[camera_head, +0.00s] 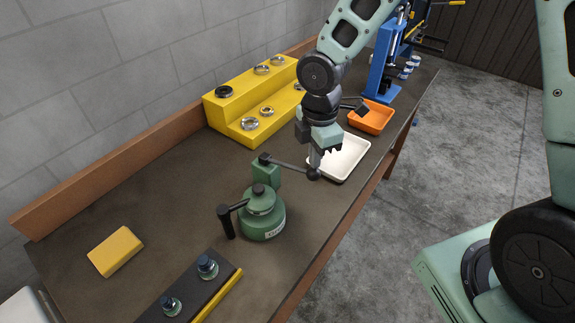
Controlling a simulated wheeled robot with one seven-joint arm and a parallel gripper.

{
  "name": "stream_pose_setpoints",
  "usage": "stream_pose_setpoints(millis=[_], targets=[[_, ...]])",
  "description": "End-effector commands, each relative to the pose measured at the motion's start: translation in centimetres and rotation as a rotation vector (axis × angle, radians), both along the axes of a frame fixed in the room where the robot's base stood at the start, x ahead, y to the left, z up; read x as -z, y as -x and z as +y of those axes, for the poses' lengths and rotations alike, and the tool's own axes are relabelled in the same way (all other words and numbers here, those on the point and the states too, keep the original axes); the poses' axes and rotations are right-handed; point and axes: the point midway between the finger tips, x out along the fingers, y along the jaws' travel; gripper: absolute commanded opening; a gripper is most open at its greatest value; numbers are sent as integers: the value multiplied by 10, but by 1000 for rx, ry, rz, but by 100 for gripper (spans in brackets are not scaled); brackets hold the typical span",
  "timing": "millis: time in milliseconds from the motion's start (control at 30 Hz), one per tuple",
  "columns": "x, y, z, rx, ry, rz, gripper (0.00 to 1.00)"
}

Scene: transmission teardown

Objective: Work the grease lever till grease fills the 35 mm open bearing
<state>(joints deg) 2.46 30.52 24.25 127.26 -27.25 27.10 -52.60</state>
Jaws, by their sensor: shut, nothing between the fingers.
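The green grease packer (264,216) stands on the bench, with a black cone or knob on top and a black handle on its left. Its grey lever (290,166) runs from a square green post to a dark ball knob (313,174) at the right. My gripper (315,162) points down right at the knob end, its shut fingers touching or just above the knob; I cannot tell which. It holds nothing. Several bearings (249,123) sit on the yellow stepped rack. I cannot make out which is the 35 mm open bearing, nor any grease.
A white tray (357,146) lies just right of my gripper. An orange bin (384,116) and a blue press (380,62) stand farther back. A yellow block (115,251) and a dark fixture (222,286) with two posts are at the front.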

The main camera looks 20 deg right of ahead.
Motion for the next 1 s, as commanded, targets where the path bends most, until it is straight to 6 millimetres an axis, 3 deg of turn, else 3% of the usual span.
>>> stream_pose_setpoints(millis=[167,367,1000], targets=[[17,0,0,0,0,1,0],[19,0,0,0,0,0,0],[75,0,0,-1,0,0,0]])
